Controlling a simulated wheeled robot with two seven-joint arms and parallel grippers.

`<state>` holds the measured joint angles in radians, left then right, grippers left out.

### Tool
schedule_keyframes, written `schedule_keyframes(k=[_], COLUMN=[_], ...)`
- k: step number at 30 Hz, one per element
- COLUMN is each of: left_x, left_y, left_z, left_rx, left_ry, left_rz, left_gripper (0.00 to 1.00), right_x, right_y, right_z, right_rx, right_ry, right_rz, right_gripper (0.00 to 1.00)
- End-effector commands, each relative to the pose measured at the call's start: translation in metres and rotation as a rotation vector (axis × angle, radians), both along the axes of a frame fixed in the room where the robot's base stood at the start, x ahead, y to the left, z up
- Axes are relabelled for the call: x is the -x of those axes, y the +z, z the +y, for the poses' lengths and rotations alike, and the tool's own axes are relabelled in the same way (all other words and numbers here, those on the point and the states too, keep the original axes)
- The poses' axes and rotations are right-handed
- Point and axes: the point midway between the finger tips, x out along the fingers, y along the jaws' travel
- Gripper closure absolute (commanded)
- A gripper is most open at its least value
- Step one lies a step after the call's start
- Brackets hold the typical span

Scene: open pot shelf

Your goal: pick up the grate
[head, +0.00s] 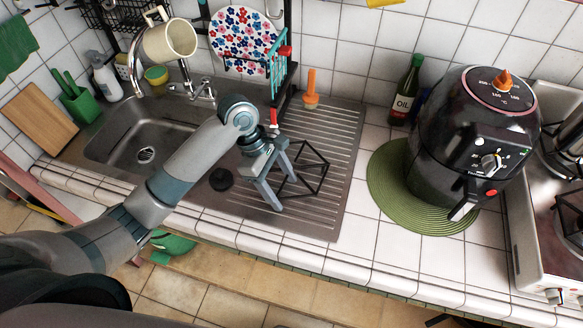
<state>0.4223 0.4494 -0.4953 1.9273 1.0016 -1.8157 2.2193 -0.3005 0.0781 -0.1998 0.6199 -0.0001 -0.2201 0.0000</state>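The grate (316,172), a black thin-barred frame, is on the ribbed metal drainboard right of the sink. My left gripper (285,194) is over its left part, fingers pointing down. The two fingers are spread apart with a gap between them. They overlap the grate's left bars in the picture, and part of the grate is hidden behind them. I cannot tell whether they touch it. My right gripper is not in view.
A black air fryer (460,145) stands on a green round mat (385,185) to the right, with an oil bottle (405,92) behind. A dish rack with a flowered plate (243,40) is at the back. A dark round disc (221,180) lies left of my gripper.

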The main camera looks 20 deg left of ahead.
Motion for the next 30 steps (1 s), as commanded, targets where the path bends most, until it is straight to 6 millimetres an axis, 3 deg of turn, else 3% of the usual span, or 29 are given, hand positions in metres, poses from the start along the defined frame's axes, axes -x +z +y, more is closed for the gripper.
schedule_keyframes(k=[2,14,22,30], left_x=[0.000,-0.001,-0.002,0.009], left_y=[0.000,0.006,0.040,0.071], left_z=[0.000,0.000,0.000,-0.051], left_rx=[0.000,0.001,0.002,0.005], left_ry=[0.000,-0.001,-0.001,-0.005], left_rz=[0.000,-0.003,-0.008,-0.007], left_gripper=[0.70,0.70,0.70,0.70], right_x=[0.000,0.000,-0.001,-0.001], right_y=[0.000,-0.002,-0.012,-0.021], right_z=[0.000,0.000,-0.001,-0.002], right_rx=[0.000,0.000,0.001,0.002], right_ry=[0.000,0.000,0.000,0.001], right_rz=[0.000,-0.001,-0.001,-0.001], right_gripper=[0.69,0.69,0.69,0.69])
